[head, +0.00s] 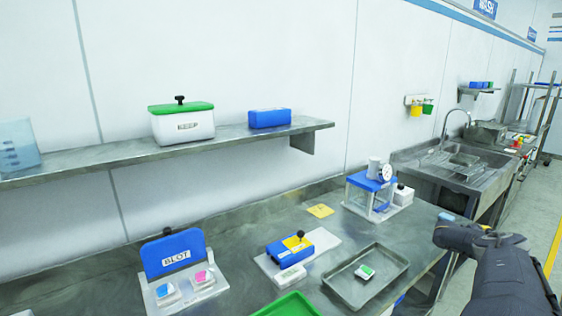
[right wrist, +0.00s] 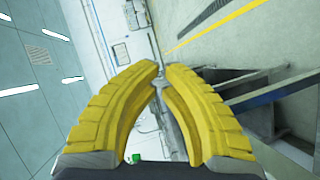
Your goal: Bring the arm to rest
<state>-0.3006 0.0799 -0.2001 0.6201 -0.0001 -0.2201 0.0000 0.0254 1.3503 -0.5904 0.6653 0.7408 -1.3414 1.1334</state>
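My right arm (head: 500,262) comes in at the lower right of the head view, beyond the right end of the bench and in front of the sink. Its fingers are mostly hidden there. In the right wrist view my right gripper (right wrist: 161,78) has its yellow fingertips together, with nothing held between them. My left gripper is not in view.
The bench (head: 232,243) carries a blue BLOT stand (head: 174,252), a blue and yellow device (head: 303,247), a grey tray (head: 385,262), a green tray (head: 290,306) and a blue-topped gauge unit (head: 372,181). A shelf (head: 115,156) hangs above. A sink (head: 460,160) stands beyond.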

